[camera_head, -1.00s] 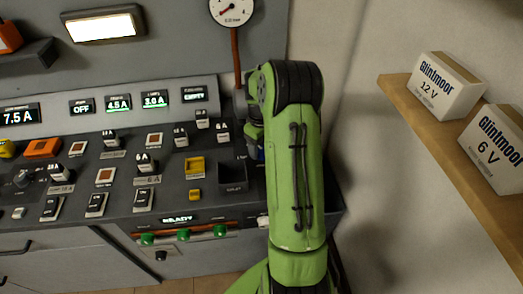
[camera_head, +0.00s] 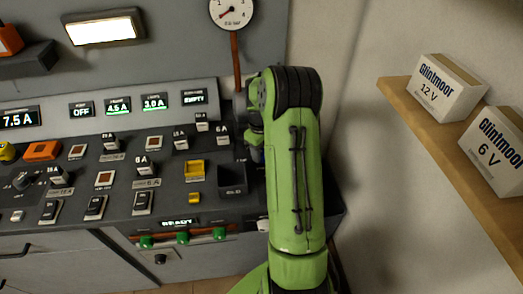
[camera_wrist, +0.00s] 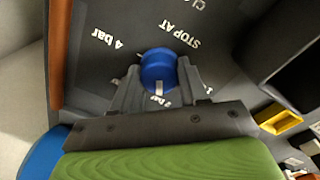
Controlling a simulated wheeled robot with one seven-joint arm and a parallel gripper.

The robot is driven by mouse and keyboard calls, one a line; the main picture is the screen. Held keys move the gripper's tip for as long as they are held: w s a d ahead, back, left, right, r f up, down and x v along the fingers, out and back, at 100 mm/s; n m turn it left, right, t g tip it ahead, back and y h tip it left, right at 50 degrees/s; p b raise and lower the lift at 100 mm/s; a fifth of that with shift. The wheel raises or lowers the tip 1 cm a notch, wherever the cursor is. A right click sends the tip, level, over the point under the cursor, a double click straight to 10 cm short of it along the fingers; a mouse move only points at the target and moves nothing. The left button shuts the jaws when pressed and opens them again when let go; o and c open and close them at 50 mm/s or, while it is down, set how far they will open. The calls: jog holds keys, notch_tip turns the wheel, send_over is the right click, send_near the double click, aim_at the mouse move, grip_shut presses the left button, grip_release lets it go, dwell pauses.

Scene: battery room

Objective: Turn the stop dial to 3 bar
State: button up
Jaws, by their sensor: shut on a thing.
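The blue stop dial (camera_wrist: 157,62) sits on the dark panel in the wrist view, with a white pointer mark facing the bottom of the picture. My gripper (camera_wrist: 158,82) is shut on the dial, one finger at each side. "STOP AT" (camera_wrist: 182,33) is printed above it to the right and "4 bar" (camera_wrist: 104,40) to its left. A label ending in "bar" lies just below the pointer, partly hidden by my gripper, so its number is unclear. In the head view my arm hides the dial and my gripper.
A round gauge (camera_head: 232,10) with a red needle tops a copper pipe (camera_head: 236,58). The console left of my arm carries switches, fuses, a yellow holder (camera_head: 194,170) and green knobs. A wooden shelf (camera_head: 400,92) at the right holds two white Glintmoor boxes. A wall stands close behind my arm.

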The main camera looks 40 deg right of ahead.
jog(key=m, duration=0.5)
jog(key=shift+m+p, duration=0.3)
jog(key=shift+m, duration=0.1)
jog(key=m, duration=0.5)
jog(key=shift+w+m, duration=0.1)
jog(key=shift+m, duration=0.2)
dwell(0.3)
jog(key=o, duration=1.1)
jog(key=shift+c, duration=0.2)
notch_tip(320, 180, up, 16)
jog(key=p, duration=0.3)
jog(key=shift+w, duration=0.15)
